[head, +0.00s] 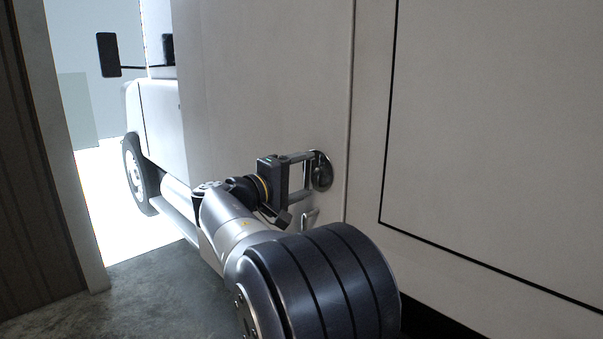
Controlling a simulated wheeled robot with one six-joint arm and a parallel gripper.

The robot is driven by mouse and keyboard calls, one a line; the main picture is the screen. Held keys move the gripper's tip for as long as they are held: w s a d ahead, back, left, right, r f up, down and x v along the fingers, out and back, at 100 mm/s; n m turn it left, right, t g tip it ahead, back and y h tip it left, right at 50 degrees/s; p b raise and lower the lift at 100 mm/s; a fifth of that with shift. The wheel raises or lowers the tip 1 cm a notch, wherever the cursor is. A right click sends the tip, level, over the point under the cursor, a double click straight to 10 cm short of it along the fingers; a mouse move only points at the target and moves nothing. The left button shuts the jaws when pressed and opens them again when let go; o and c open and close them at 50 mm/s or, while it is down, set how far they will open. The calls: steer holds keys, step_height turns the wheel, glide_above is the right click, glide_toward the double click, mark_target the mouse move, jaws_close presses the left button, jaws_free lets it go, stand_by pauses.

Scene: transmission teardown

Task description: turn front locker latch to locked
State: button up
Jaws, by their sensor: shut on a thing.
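The front locker latch (323,171) is a round, dark, shiny metal fitting on the white side panel of the truck, close to a vertical panel seam. My gripper (309,168) reaches it from the left, with its two fingers pointing right. The fingers are shut on the latch's handle part. The fingertips and the handle between them are small and partly hidden, so the exact turn of the latch cannot be told.
The white truck body (260,80) fills the middle and right, with a black-outlined panel (490,130) at right. A small metal handle (310,217) sits below the latch. A truck wheel (138,175) and mirror (109,55) stand at left. A dark ribbed wall (35,170) borders the grey floor (150,285).

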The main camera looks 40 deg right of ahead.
steer(key=shift+n, duration=0.6)
steer(key=o, duration=1)
steer(key=a, duration=0.3)
steer(key=a+b, duration=0.1)
steer(key=a, duration=0.6)
steer(key=shift+s+a, duration=0.4)
steer(key=shift+d, duration=0.15)
steer(key=d, duration=0.3)
steer(key=d+p, duration=0.1)
steer(key=d, duration=0.6)
steer(key=shift+w+d, duration=0.3)
steer(key=shift+w, duration=0.1)
